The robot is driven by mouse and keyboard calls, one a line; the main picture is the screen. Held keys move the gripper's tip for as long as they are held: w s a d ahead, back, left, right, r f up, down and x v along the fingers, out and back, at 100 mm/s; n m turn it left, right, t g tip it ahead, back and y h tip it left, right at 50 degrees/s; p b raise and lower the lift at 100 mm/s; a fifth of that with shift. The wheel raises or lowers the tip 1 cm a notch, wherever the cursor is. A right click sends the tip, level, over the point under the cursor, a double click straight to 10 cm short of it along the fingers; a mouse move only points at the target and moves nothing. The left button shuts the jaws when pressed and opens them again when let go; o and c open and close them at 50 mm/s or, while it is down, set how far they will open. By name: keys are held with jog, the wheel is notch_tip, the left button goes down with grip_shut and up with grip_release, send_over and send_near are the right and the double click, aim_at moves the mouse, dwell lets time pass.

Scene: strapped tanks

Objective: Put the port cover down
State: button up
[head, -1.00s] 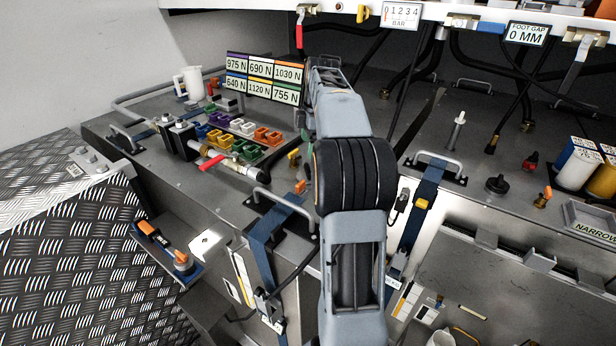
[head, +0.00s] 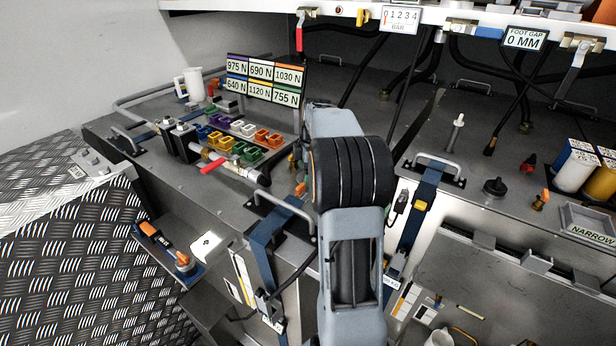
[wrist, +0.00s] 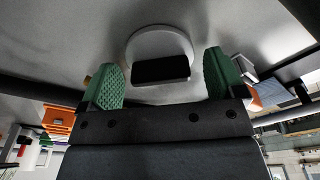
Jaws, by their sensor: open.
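In the wrist view a pale round disc (wrist: 160,33) with a black block (wrist: 160,70) on its face, which looks like the port cover, lies against a grey surface. My gripper (wrist: 162,66) is open, with its green-padded fingers apart, one on each side of the black block. I see a gap between the block and each finger. Whether the disc rests fully flat cannot be told. In the head view my arm hides the gripper and the disc.
In the head view, coloured clips (head: 247,128), a red-handled valve (head: 212,165) and force labels (head: 264,78) are left of my arm. A metal grab handle (head: 284,212) and blue strap (head: 262,245) are close by. A black knob (head: 495,187) stands on the right deck.

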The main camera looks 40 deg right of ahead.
jog(key=c, duration=1.1)
jog(key=shift+c, duration=0.2)
jog(key=shift+r, duration=0.15)
